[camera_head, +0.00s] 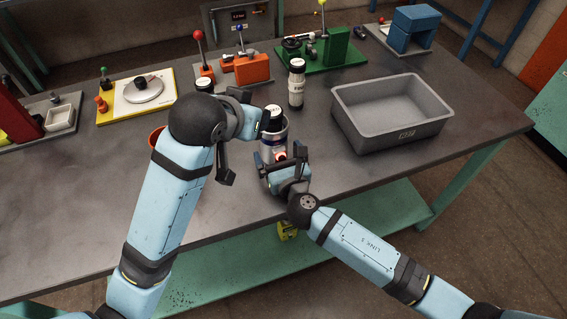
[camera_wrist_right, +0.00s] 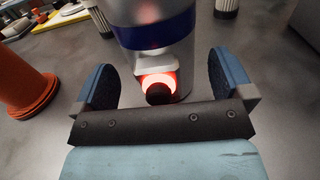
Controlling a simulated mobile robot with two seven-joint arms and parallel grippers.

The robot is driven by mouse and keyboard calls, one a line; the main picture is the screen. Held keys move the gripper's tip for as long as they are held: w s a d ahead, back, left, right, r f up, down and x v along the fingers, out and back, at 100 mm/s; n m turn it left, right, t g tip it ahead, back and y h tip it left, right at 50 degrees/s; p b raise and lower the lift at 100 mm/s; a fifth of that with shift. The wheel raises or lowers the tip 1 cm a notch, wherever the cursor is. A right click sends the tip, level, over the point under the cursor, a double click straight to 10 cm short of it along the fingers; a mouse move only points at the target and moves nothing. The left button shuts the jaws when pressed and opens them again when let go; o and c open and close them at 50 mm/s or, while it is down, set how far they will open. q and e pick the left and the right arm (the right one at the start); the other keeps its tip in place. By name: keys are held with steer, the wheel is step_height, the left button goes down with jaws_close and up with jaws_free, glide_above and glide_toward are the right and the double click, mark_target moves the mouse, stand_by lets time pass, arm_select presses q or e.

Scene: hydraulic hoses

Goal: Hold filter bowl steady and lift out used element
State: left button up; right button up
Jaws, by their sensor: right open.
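The filter bowl (camera_head: 268,148), a silver cylinder with a blue band, stands upright near the table's front edge. In the right wrist view the bowl (camera_wrist_right: 155,35) sits between my right gripper's blue fingers, with a glowing red ring around a dark knob low on its front. My right gripper (camera_head: 276,166) is open around it, with gaps showing on both sides. A dark-topped, white-faced cylinder, seemingly the used element (camera_head: 273,119), stands up in the bowl's mouth. My left gripper (camera_head: 252,118) is beside it; the left wrist hides much of it, so its jaw state is unclear.
A grey bin (camera_head: 345,121) stands to the right. A labelled white cylinder with a black cap (camera_head: 297,88) stands behind the bowl. An orange cup-like thing is partly behind my left arm; in the right wrist view an orange object (camera_wrist_right: 30,88) stands left. Lever fixtures line the back.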

steer(key=shift+w, duration=0.15)
steer(key=c, duration=1.8)
steer(key=shift+o, duration=0.2)
arm_select(q)
steer(key=shift+o, duration=0.2)
